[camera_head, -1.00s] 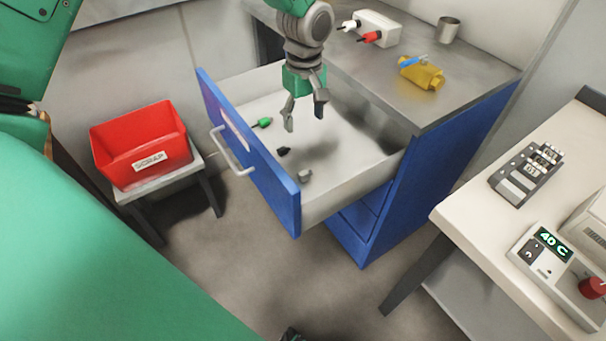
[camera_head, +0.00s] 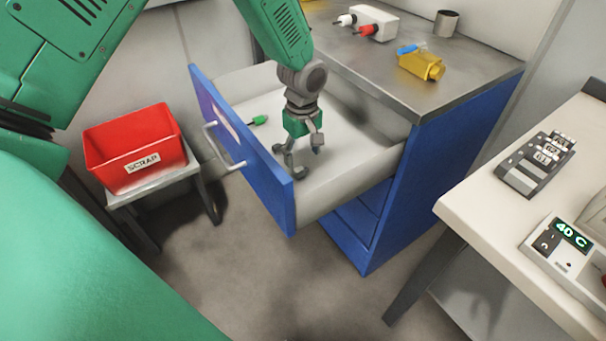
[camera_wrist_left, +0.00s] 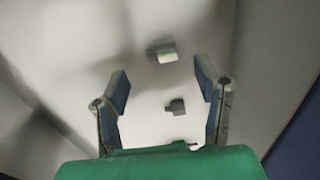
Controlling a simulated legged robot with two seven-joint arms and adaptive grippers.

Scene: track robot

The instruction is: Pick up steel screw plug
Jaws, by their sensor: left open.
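The steel screw plug (camera_head: 301,173) is a small grey piece on the floor of the open drawer, just beside my left fingertips in the head view. In the left wrist view a small light grey piece, which looks like the plug (camera_wrist_left: 164,51), lies ahead of the fingers. A darker small piece (camera_wrist_left: 176,106) lies nearer, between the fingers in the picture. My left gripper (camera_head: 300,158) points down into the drawer, open and empty; its spread fingers also show in the left wrist view (camera_wrist_left: 162,86). It hides the dark piece in the head view. My right gripper is not in view.
The blue drawer front (camera_head: 247,155) and its pale side walls surround the gripper. The metal cabinet top (camera_head: 390,75) holds a yellow part (camera_head: 421,66). A red scrap bin (camera_head: 135,150) stands left.

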